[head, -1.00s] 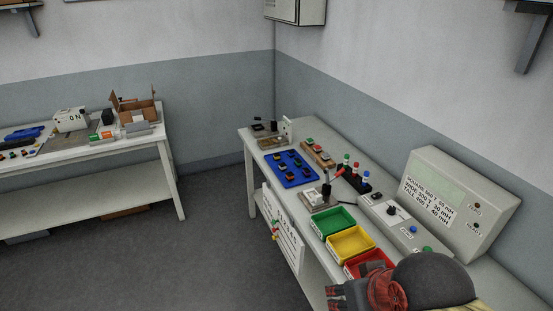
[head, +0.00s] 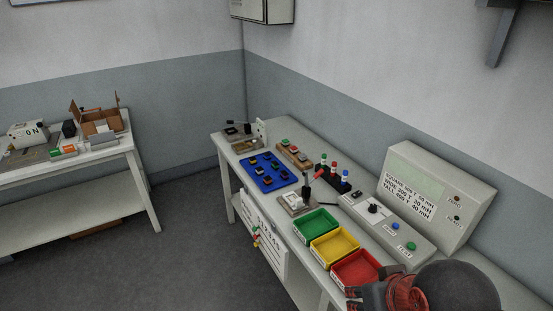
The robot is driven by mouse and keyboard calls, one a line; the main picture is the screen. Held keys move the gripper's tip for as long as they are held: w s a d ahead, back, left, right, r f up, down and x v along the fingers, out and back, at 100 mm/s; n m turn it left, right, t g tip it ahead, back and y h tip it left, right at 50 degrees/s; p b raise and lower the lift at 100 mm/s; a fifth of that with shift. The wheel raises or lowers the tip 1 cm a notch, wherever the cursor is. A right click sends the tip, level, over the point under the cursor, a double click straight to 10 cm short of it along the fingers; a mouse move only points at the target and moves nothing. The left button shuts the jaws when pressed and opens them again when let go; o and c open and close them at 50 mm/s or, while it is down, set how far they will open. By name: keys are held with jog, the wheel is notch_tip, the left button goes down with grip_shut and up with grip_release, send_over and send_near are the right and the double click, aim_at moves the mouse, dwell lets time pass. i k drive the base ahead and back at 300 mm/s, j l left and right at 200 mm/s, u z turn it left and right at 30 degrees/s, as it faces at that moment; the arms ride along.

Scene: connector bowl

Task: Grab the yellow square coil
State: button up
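Several small dark coils with coloured parts lie spread on a blue tray (head: 249,178) on the right-hand bench. They are too small to tell for sure which one is the yellow square coil. My gripper (head: 366,295) is partly seen at the bottom edge, red and dark, in front of the red bin. Its fingertips are not clear, so I cannot tell whether it is open or shut. It is well apart from the blue tray, nearer to me and to the right.
Green (head: 316,226), yellow (head: 341,243) and red (head: 338,279) bins line the bench front. Behind stand a lever fixture (head: 297,203), a rack with coloured tops (head: 331,178), a wooden block (head: 294,155) and a grey labelled console (head: 433,194). Open floor lies left of the bench.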

aim_at(252, 160)
jog(key=i+j+z, duration=0.5)
jog(key=j, duration=0.25)
jog(key=i+j+z, duration=0.25)
jog(key=j, duration=0.15)
jog(key=i+j, duration=0.15)
jog(key=j, duration=0.25)
jog(key=i+j, duration=0.15)
jog(key=j, duration=0.25)
jog(key=i+j+z, duration=0.1)
jog(key=j, duration=0.35)
jog(key=i+j, duration=0.2)
jog(key=j, duration=0.2)
jog(key=i+j, duration=0.15)
jog(key=j, duration=0.3)
jog(key=i+j, duration=0.1)
jog(key=j, duration=0.3)
jog(key=z, duration=0.05)
